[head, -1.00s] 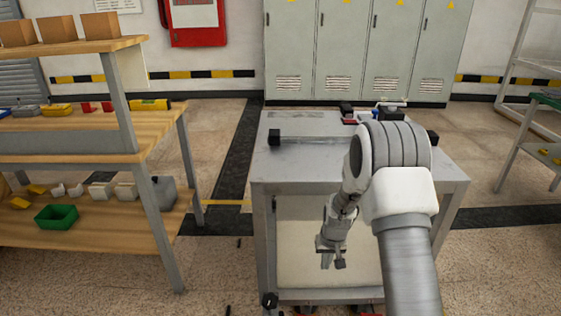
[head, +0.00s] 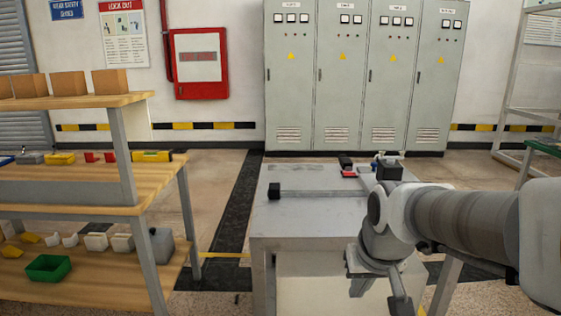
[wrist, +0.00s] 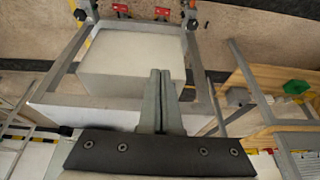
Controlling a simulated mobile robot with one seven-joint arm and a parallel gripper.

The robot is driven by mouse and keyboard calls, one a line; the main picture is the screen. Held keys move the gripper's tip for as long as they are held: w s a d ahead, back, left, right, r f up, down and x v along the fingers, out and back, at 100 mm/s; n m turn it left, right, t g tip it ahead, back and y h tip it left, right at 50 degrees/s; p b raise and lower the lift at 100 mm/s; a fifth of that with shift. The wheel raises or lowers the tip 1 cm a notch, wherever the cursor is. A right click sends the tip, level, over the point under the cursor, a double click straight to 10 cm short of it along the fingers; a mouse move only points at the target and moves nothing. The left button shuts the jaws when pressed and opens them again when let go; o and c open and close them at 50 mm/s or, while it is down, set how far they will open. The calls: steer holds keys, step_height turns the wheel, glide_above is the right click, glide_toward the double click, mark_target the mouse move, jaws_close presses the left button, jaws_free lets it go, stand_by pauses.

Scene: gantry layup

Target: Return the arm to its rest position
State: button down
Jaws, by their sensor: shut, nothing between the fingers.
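My gripper (wrist: 160,86) is shut and empty in the wrist view, its two fingers pressed together. Behind the fingers in that view is the pale block-like body (wrist: 130,65) under the metal table. In the head view my arm reaches in from the right edge, and the gripper hangs low in front of the table (head: 300,215), partly cut off by the bottom edge. The fingertips cannot be made out clearly there.
A wooden shelf unit (head: 90,210) stands at left with boxes, small parts and a green bin (head: 48,268). Grey cabinets (head: 360,85) line the back wall. A bar with black ends (head: 310,194) and small items lie on the table. Floor between shelf and table is clear.

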steer(key=s+r+t, duration=0.1)
steer(key=s+r, duration=0.2)
steer(key=s, duration=0.9)
step_height(320, 180, up, 24)
steer(key=p, duration=2.3)
steer(key=shift+s+d+p, duration=0.2)
steer(key=shift+s+p, duration=0.1)
steer(key=shift+p, duration=0.1)
